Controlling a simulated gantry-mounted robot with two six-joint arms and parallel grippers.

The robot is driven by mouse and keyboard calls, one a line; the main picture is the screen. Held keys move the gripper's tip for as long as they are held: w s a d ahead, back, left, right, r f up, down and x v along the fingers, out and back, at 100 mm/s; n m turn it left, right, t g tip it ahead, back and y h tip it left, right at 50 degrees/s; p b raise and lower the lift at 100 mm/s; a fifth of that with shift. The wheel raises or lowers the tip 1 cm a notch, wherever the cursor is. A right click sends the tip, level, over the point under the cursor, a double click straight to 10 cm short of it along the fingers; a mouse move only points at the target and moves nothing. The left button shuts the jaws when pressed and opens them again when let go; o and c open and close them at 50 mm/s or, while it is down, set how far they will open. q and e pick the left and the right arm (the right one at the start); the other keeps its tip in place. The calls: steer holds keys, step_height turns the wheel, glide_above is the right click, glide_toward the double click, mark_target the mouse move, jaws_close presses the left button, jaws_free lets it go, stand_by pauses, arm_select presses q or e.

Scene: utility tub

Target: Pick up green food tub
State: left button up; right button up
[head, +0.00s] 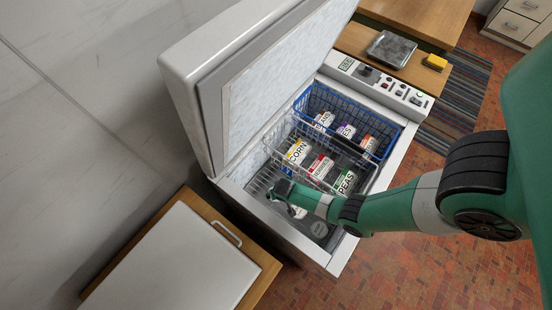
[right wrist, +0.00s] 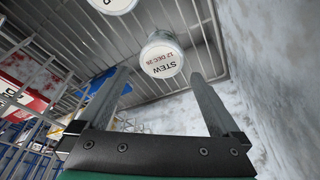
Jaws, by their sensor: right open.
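In the right wrist view a round tub (right wrist: 163,58) with a white lid printed "STEW" and a pale, slightly greenish side stands on the freezer floor. My right gripper (right wrist: 158,75) is open and empty, its two fingers apart, with the tub beyond and between the fingertips. I see no contact. In the head view my right gripper (head: 283,189) is inside the chest freezer, at its near left part. My left gripper is not in view.
A second white lid (right wrist: 113,3) is cut off at the wrist view's top. Wire baskets (head: 345,110) hold labelled food packs, including corn (head: 297,152) and peas (head: 344,182). The freezer's raised lid (head: 265,75) and frosty walls (right wrist: 270,60) bound the space.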

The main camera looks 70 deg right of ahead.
steer(key=b+x, duration=0.2)
steer(key=x, duration=0.2)
steer(key=shift+f, duration=0.4)
steer(key=b+x, duration=0.4)
steer(key=x, duration=0.1)
steer(key=shift+a+f+b, duration=0.15)
steer(key=shift+a+b, duration=0.1)
steer(key=shift+b, duration=0.05)
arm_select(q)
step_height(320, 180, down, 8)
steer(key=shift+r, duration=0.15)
arm_select(e)
steer(key=shift+c, duration=0.2)
steer(key=c, duration=1.3)
step_height(320, 180, up, 10)
steer(key=p, duration=0.7)
steer(key=shift+f, duration=0.2)
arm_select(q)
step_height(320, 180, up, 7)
arm_select(e)
steer(key=shift+r, duration=0.35)
